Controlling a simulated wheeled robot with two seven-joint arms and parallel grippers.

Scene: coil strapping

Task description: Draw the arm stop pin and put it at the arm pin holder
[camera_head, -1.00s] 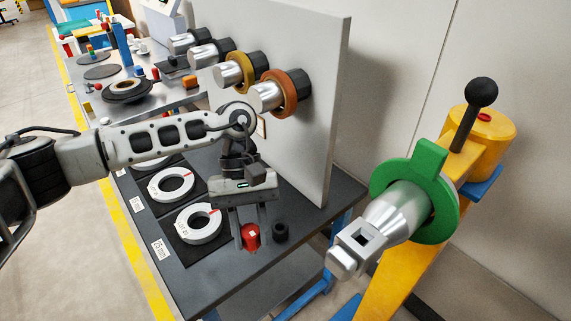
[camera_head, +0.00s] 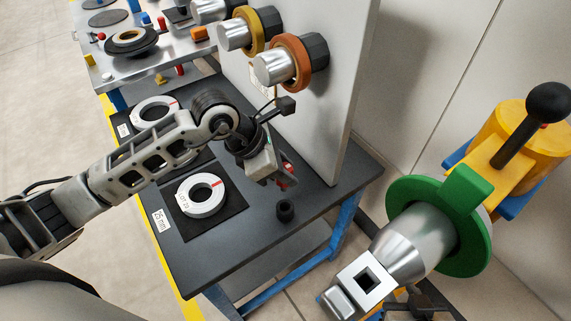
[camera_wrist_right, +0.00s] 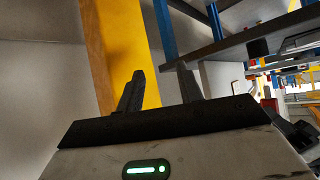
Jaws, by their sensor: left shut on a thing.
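My left gripper (camera_head: 284,176) is tilted above the dark table and shut on a red thing (camera_head: 289,168), mostly hidden by the fingers. I cannot tell if this is the arm stop pin. A small black round holder (camera_head: 285,210) stands on the table just below it, apart from the gripper; whether it is the arm pin holder is unclear. My right gripper shows in the right wrist view (camera_wrist_right: 160,88), its two dark fingers apart with nothing between them. In the head view, dark parts at the bottom, below the spindle, seem to be this gripper.
A metal spindle (camera_head: 404,243) with a green plate (camera_head: 470,205) and a black-knobbed lever (camera_head: 525,135) stands at right. A grey upright panel (camera_head: 345,75) carries rollers behind my left gripper. A white ring (camera_head: 201,205) lies on the table (camera_head: 245,240), whose front is clear.

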